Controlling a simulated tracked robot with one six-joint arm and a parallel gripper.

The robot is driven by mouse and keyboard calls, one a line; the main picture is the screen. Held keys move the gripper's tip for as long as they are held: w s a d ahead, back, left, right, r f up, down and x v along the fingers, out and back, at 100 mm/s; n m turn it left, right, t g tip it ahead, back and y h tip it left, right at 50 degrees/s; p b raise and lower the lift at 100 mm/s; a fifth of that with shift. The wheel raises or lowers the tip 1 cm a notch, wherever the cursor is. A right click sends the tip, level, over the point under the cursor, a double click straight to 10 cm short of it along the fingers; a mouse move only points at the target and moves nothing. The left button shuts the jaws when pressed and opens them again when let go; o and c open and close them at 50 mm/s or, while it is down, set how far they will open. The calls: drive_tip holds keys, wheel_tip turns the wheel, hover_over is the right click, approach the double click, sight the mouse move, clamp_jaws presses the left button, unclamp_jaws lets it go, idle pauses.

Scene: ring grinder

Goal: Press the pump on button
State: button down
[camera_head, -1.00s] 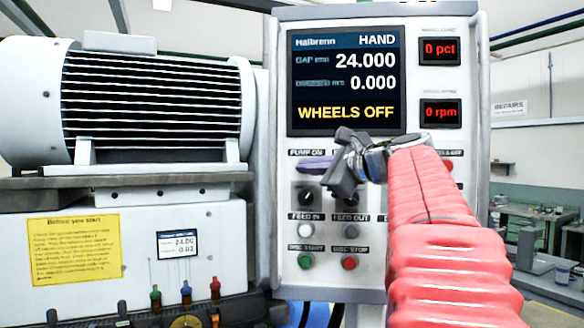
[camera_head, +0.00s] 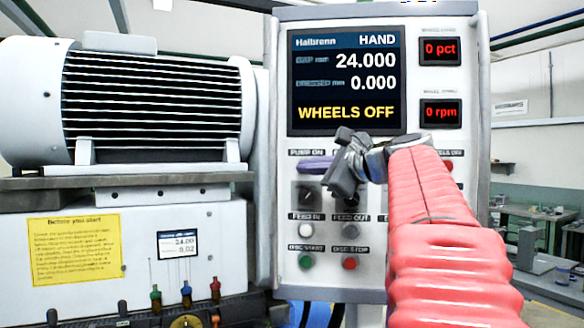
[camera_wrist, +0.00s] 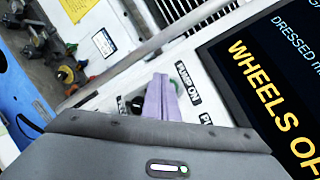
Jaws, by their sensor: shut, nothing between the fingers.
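The control panel (camera_head: 270,150) has a PUMP ON label (camera_head: 307,153) at the left, below the screen; the label also shows in the wrist view (camera_wrist: 188,84). In the wrist view the shut fingers (camera_wrist: 160,98) point at the panel beside the label. I cannot tell whether the tips touch the button.
The screen (camera_head: 346,80) reads HAND, 24.000 and WHEELS OFF. Dark knobs (camera_head: 306,195), a white FEED IN button (camera_head: 306,230), a green DISC START button (camera_head: 306,262) and a red DISC STOP button (camera_head: 349,263) sit lower. A motor (camera_head: 150,105) stands at left.

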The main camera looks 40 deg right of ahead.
drive_tip(key=shift+w+d, duration=0.1)
drive_tip(key=shift+d, duration=0.05)
drive_tip(key=shift+w+d, duration=0.1)
drive_tip(key=shift+d, duration=0.1)
drive_tip(key=shift+w+d, duration=0.35)
drive_tip(key=shift+d, duration=0.1)
idle(1.5)
drive_tip(key=shift+s+a, duration=0.6)
drive_tip(key=shift+a, duration=0.1)
drive_tip(key=shift+a, duration=0.1)
drive_tip(key=s+a, duration=0.1)
drive_tip(key=a, duration=0.1)
drive_tip(key=s+a, duration=0.1)
drive_tip(key=s, duration=0.1)
drive_tip(key=shift+s+a, duration=0.15)
drive_tip(key=shift+a, duration=0.2)
idle(0.3)
idle(0.6)
